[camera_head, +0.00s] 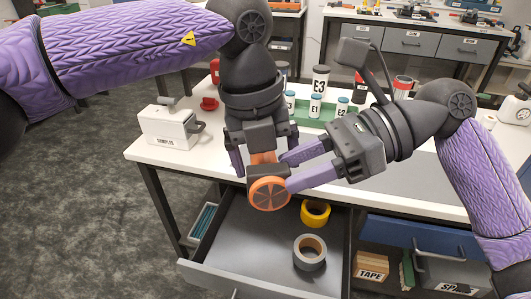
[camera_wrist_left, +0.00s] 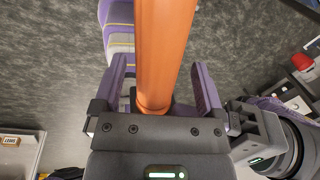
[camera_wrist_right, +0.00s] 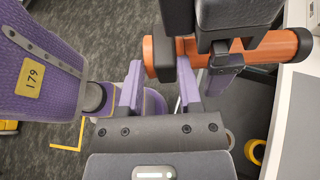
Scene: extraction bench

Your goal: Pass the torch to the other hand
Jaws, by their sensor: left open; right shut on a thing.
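The orange torch (camera_head: 268,194) is held in the air in front of the bench, above an open drawer, its round orange end facing the head camera. My right gripper (camera_head: 290,168) reaches it from the right and is shut on it. In the right wrist view the torch (camera_wrist_right: 272,48) lies across beyond my right fingertips (camera_wrist_right: 160,78). My left gripper (camera_head: 258,160) comes down from above, its fingers apart on either side of the torch. In the left wrist view the torch (camera_wrist_left: 165,50) stands between the open left fingers (camera_wrist_left: 162,75), with gaps visible at both sides. The left hand hides part of the torch.
The open drawer (camera_head: 235,262) below holds a yellow tape roll (camera_head: 315,213) and a grey tape roll (camera_head: 309,252). On the white bench stand a labelled white box (camera_head: 168,127), a red mug (camera_head: 209,104) and several labelled bottles in a green tray (camera_head: 301,112).

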